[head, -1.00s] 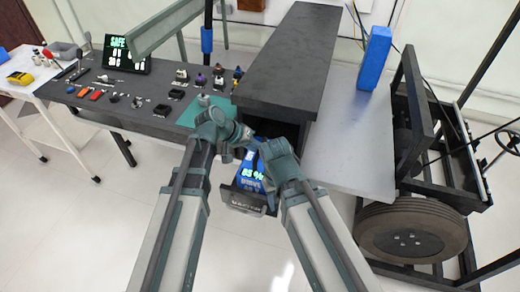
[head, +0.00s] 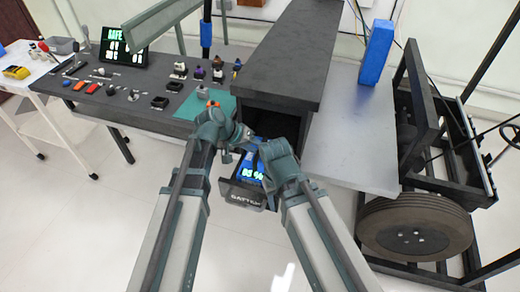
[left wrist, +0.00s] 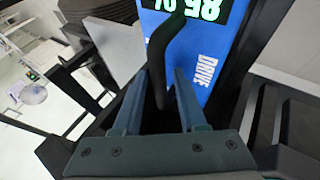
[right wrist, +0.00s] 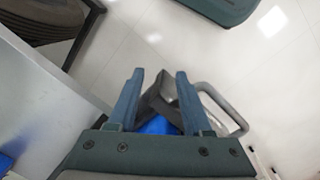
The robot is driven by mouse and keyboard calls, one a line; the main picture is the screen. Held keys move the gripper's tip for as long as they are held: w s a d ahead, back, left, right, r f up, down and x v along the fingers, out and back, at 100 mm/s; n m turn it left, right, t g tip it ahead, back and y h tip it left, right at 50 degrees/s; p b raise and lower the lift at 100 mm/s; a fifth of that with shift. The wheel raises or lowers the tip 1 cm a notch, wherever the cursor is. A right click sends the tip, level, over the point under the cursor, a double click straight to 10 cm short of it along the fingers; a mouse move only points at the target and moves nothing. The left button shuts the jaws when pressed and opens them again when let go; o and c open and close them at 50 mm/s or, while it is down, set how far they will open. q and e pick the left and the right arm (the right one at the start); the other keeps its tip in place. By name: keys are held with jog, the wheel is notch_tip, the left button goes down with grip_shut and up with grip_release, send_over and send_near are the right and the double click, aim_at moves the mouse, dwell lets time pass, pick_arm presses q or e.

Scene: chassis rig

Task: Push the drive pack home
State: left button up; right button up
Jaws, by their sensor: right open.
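The blue drive pack (head: 253,165), with a lit percent display, sits partly out of the dark bay (head: 290,118) under the black beam. A dark front plate (head: 242,194) lettered BATTERY stands before its near end. My left gripper (head: 244,140) is at the pack's upper part. In the left wrist view the pack (left wrist: 207,65) shows DRIVE, and a black strap-like handle (left wrist: 158,65) passes between the fingers; a firm hold cannot be told. My right gripper (head: 262,156) is at the pack's right side. In the right wrist view its fingers (right wrist: 158,85) are apart, with a dark piece between them.
A dark bench (head: 120,95) with several small parts and a lit SAFE display (head: 124,47) stands at left. A grey tabletop (head: 350,140) lies right of the bay, with a blue block (head: 377,52) on it. A wheeled frame with a tyre (head: 415,228) is at far right. The floor in front is open.

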pick_arm(q)
jog(key=shift+o, duration=0.2)
jog(key=shift+r, duration=0.25)
jog(key=p+v, duration=0.9)
jog(key=v, duration=0.2)
jog(key=s+f+m+g+y, duration=0.1)
jog(key=s+f+g+y, duration=0.2)
jog(key=s+y, duration=0.6)
jog(key=s+f, duration=0.1)
jog(key=s, duration=0.4)
jog(key=shift+s+d+f+m, duration=0.15)
jog(key=shift+d+f+m, duration=0.05)
jog(key=shift+d+m, duration=0.1)
jog(key=shift+r+p, duration=0.1)
jog(key=shift+p, duration=0.25)
notch_tip(320, 180, up, 3)
jog(key=p, duration=0.3)
jog(key=shift+r, duration=0.1)
